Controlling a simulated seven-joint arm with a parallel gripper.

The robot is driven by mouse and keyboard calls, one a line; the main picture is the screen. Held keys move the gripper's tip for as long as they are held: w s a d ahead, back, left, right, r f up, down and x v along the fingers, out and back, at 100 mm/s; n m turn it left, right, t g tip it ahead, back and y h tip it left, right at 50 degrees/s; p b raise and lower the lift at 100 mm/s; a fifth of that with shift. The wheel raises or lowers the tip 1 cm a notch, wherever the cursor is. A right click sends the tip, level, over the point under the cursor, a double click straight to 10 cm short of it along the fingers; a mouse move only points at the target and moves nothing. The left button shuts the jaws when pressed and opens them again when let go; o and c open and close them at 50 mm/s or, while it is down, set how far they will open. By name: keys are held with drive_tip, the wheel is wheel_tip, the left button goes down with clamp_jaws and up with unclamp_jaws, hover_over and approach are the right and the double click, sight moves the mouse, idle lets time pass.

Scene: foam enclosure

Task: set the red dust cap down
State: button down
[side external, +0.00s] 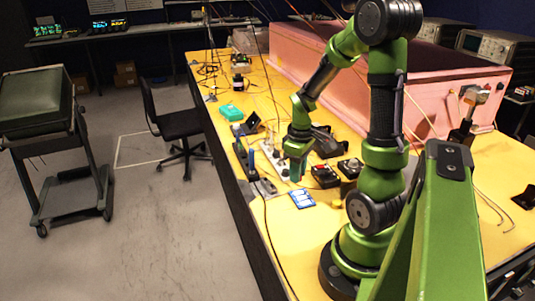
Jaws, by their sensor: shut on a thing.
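My gripper (296,172) points down low over the yellow table (360,150), among the small items in its middle. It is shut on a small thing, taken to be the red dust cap. The cap itself is too small and too hidden by the fingers to make out. I cannot tell whether it touches the table or something under it.
A white power strip (268,153) lies left of my gripper. A black box with red (325,176) stands to its right, blue-and-white cards (301,198) in front. The pink foam enclosure (320,72) stands behind. Thin cables hang around. Bare table shows near the cards.

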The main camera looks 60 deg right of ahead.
drive_tip(key=r, duration=0.1)
hover_over(278, 208)
wheel_tip(278, 208, down, 4)
drive_tip(key=shift+a+r+m, duration=0.1)
drive_tip(key=shift+r+m, duration=0.15)
drive_tip(key=shift+m, duration=0.05)
drive_tip(key=shift+f, duration=2.2)
drive_tip(key=shift+f, duration=0.1)
drive_tip(key=c, duration=0.9)
unclamp_jaws()
